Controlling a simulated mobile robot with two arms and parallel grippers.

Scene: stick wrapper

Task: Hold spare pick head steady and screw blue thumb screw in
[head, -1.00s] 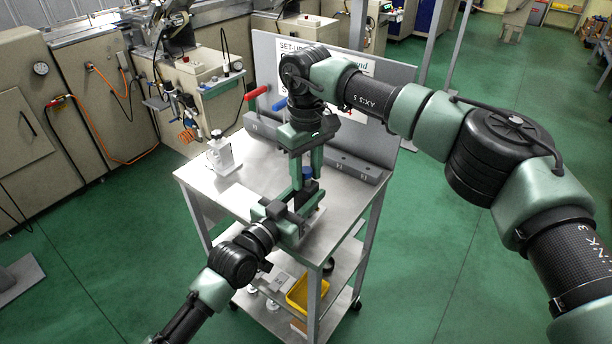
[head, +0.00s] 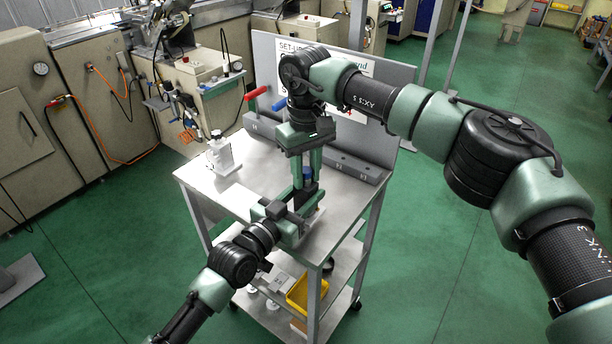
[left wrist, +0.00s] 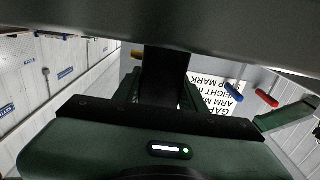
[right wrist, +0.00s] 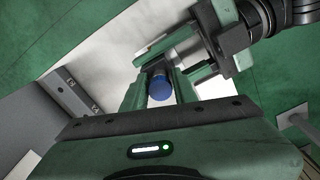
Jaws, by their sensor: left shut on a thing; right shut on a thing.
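The blue thumb screw (right wrist: 160,88) shows in the right wrist view between the fingers of my right gripper (right wrist: 158,82). It is a small blue spot in the head view (head: 308,174). My right gripper (head: 307,182) points down over the table and is shut on the screw. My left gripper (head: 308,206) reaches in level from the front left, just below it, shut on what looks like the spare pick head. A grey metal part of that head (right wrist: 182,50) shows between the left jaws; most is hidden. Whether the screw sits in its hole cannot be seen.
The metal cart top (head: 215,187) is mostly clear. A panel with a printed sign (head: 385,110) and red (head: 257,93) and blue (head: 279,103) handles stands behind. A yellow bin (head: 303,297) is on the lower shelf.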

